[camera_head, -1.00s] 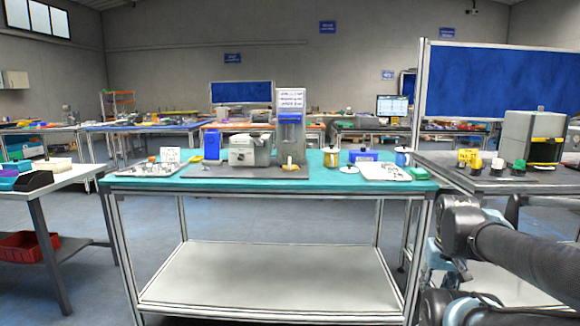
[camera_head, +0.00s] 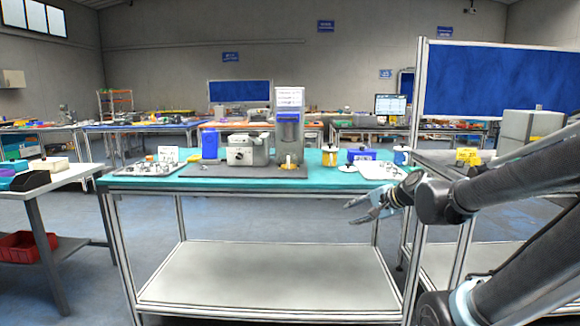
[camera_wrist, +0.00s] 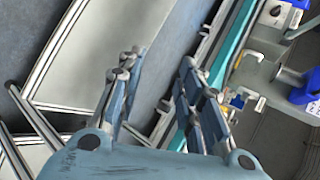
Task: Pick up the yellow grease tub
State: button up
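A small yellow tub (camera_head: 330,159) with a dark top stands on the teal table to the right of the grey upright machine. My gripper (camera_head: 354,211) is in front of the table's front edge, below the tabletop and apart from both tubs. In the wrist view my gripper (camera_wrist: 160,65) has its two fingers spread with nothing between them. I cannot make out a yellow tub in the wrist view.
The teal table (camera_head: 225,184) also bears a grey upright machine (camera_head: 289,130), a grey box-like device (camera_head: 248,150), a blue container (camera_head: 210,145), a blue box (camera_head: 361,155) and a white tray of parts (camera_head: 380,171). A side table with black bins (camera_head: 32,182) stands at left.

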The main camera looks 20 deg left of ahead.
jog(key=w+a+r+m+t+y, duration=0.35)
jog(key=w+a+r+m, duration=0.4)
jog(key=a, duration=0.25)
jog(key=r+m+t, duration=0.1)
jog(key=m+t, duration=0.1)
jog(key=m, duration=0.9)
send_over(298, 180)
jog(key=shift+y, duration=0.45)
jog(key=shift+x, duration=2.6)
jog(key=shift+s+f, duration=0.1)
jog(key=shift+f, duration=0.05)
grip_shut()
